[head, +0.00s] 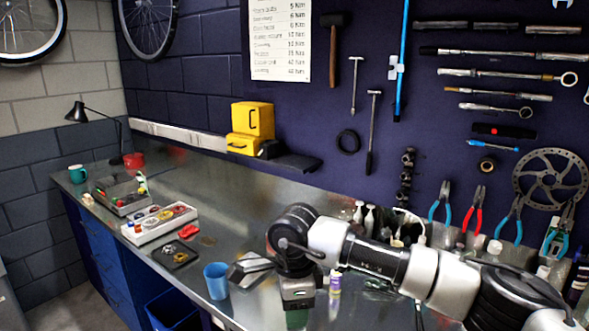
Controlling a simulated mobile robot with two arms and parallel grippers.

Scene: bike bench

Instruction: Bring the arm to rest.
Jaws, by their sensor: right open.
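My right arm (375,257) comes in from the right and reaches over the metal bench top, bent at its wrist. My right gripper (240,270) is at the arm's left end, with its fingers pointing left, and it is open. I see nothing held between its fingers. It is just right of a blue cup (216,280) in the picture; I cannot tell if they touch. The arm hides part of the bench and some bottles behind it. My left gripper is not in view.
A white parts tray (160,224), a grey bin (121,195), a red item (188,231) and a small dark tray (175,254) lie to the left. Bottles (369,218) stand behind the arm. Pliers (473,207) hang on the wall. The bench's back middle (250,190) is clear.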

